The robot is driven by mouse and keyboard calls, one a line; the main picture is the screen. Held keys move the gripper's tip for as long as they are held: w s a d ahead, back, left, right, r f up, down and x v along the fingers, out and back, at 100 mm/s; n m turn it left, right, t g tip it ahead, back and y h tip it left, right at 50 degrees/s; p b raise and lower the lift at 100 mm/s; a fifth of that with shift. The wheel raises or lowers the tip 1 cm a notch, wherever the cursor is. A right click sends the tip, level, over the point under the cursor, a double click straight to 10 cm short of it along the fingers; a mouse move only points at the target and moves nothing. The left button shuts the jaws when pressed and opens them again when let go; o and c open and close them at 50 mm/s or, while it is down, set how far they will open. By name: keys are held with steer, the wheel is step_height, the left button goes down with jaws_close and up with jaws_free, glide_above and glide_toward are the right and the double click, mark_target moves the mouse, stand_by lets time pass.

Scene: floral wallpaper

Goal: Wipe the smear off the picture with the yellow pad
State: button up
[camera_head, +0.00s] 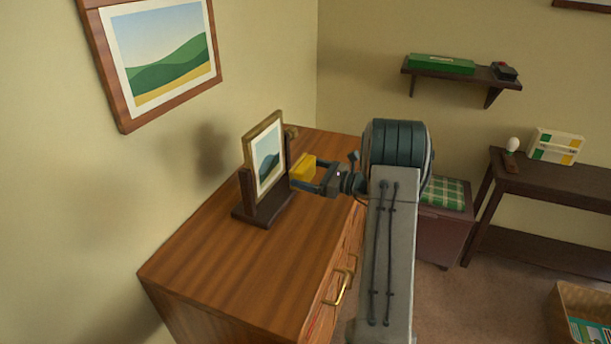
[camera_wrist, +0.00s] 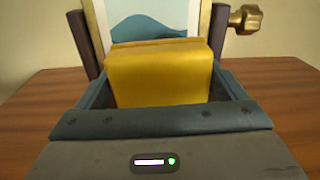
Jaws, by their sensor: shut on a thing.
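The small framed picture (camera_head: 266,158) stands upright in a dark wooden stand (camera_head: 250,212) on the dresser. It shows a blue-grey hill, and it also fills the top middle of the wrist view (camera_wrist: 150,22). My gripper (camera_head: 308,178) is shut on the yellow pad (camera_head: 301,167), which is held in front of the picture's right side. In the wrist view the pad (camera_wrist: 160,78) sits between both fingers and covers the lower part of the picture. I cannot tell whether the pad touches the picture. No smear can be made out on the visible part.
The wooden dresser top (camera_head: 235,285) is clear in front of the stand. A brass knob (camera_wrist: 245,19) sticks out right of the picture. A larger landscape picture (camera_head: 160,55) hangs on the left wall. A shelf (camera_head: 463,77) and a side table (camera_head: 550,185) stand off to the right.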

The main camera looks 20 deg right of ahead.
mark_target(273, 164)
steer(key=x, duration=0.6)
stand_by(0.3)
steer(key=shift+x, duration=0.9)
stand_by(0.6)
steer(key=shift+w+d+b, duration=0.35)
steer(key=shift+w+d, duration=0.9)
steer(key=shift+d, duration=0.25)
steer(key=shift+s+a+r+b, duration=0.1)
steer(key=shift+s+a+b, duration=0.05)
steer(key=shift+s+a, duration=0.55)
steer(key=shift+s+a+b, duration=0.15)
steer(key=shift+s+a, duration=0.4)
steer(key=shift+a, duration=0.35)
steer(key=shift+v, duration=3)
steer(key=shift+d, duration=0.1)
